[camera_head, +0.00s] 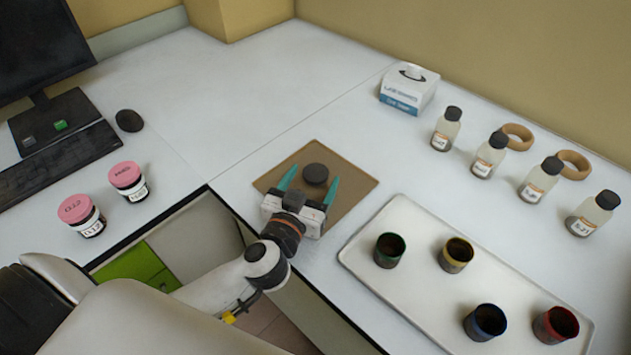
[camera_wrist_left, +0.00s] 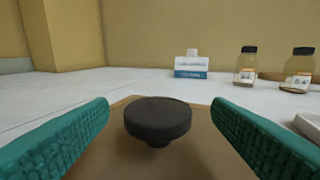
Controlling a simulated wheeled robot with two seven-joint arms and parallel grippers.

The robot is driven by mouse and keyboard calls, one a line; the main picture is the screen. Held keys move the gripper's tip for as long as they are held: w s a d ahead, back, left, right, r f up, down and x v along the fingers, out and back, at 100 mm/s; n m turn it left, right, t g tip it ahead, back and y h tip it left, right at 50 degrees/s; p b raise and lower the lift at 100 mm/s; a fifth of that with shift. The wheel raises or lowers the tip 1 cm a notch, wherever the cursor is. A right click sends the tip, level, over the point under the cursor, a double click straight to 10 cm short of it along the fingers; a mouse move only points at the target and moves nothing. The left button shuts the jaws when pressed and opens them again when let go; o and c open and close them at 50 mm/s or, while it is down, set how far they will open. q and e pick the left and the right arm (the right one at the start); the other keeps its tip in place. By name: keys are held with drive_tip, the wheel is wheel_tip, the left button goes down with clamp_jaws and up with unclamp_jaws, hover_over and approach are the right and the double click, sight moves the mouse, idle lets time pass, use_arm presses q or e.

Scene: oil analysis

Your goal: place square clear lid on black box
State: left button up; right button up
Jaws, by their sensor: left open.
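A flat square brownish panel (camera_head: 352,190) lies on the white table near its front edge, with a round black knob (camera_head: 315,174) on a short stem at its middle. It looks like the square lid, though its clearness is hard to tell. The knob also shows in the left wrist view (camera_wrist_left: 158,117). My left gripper (camera_head: 312,178) is open, its teal fingers on either side of the knob and apart from it, holding nothing. I cannot make out a black box. My right gripper is not in view.
A white tray (camera_head: 385,285) with several dark cups is at right. Several bottles (camera_head: 446,130), tape rings (camera_head: 517,137) and a tissue box (camera_head: 408,90) stand behind. Pink-capped jars (camera_head: 82,215), a keyboard (camera_head: 60,165) and mouse (camera_head: 129,121) are left. The back middle is clear.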

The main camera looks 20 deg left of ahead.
use_arm(q)
drive_tip(key=shift+w+a+f, duration=0.1)
drive_tip(key=shift+w, duration=0.65)
drive_tip(key=shift+w+a+f, duration=0.1)
drive_tip(key=shift+w, duration=0.65)
drive_tip(key=shift+r, duration=0.1)
drive_tip(key=c, duration=1.5)
drive_tip(key=shift+o, duration=0.2)
wheel_tip(320, 180, up, 10)
drive_tip(key=p, duration=0.4)
drive_tip(key=h, duration=0.1)
approach(312, 179)
drive_tip(key=shift+m, duration=0.3)
drive_tip(key=r, duration=0.1)
drive_tip(key=d+r, duration=0.1)
drive_tip(key=r, duration=0.2)
drive_tip(key=shift+w+d, duration=0.2)
drive_tip(key=shift+w, duration=0.15)
drive_tip(key=shift+a, duration=0.1)
